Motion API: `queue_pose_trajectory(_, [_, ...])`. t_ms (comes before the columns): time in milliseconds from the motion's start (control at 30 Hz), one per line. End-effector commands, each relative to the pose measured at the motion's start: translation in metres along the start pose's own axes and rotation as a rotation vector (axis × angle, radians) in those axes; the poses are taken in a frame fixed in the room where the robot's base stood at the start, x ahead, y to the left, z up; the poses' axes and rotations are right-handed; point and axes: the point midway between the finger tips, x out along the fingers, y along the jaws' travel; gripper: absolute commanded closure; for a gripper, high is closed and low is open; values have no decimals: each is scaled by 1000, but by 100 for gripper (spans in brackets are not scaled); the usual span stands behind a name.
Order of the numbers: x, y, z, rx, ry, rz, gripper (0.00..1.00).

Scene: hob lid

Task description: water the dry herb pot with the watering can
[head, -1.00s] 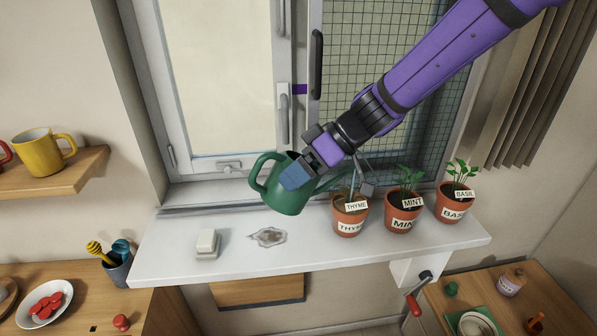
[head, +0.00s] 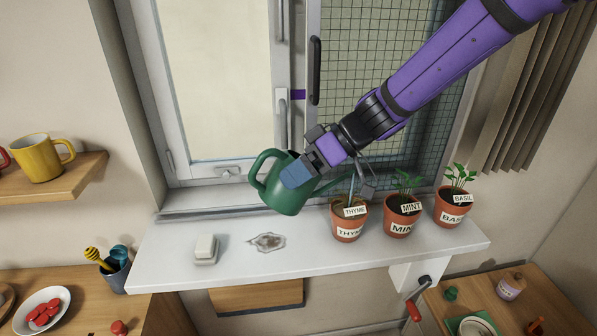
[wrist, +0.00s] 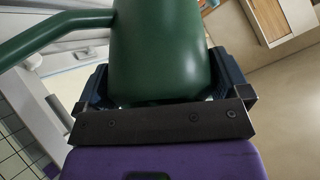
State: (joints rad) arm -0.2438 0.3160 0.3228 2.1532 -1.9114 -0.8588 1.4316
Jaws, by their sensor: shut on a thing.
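My gripper (head: 297,174) is shut on the green watering can (head: 277,196) and holds it above the white sill, tilted with its spout to the right. In the wrist view the can (wrist: 160,50) fills the space between the fingers. The thyme plant is partly hidden by the spout and my arm. The mint pot (head: 398,228) and basil pot (head: 450,216) stand to its right, both with green leaves.
The white sill (head: 320,262) holds a small white block (head: 205,249) and a greyish puddle-like patch (head: 267,241) left of the pots. The window frame (head: 225,174) stands close behind the can. A crank handle (head: 415,308) sits below the sill.

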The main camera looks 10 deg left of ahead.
Motion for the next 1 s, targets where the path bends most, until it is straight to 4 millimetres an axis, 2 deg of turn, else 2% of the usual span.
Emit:
queue_pose_trajectory(667, [-4, -2, -3, 8, 25, -24, 46])
queue_pose_trajectory(1000, [24, 7, 18, -64, -155, 139, 46])
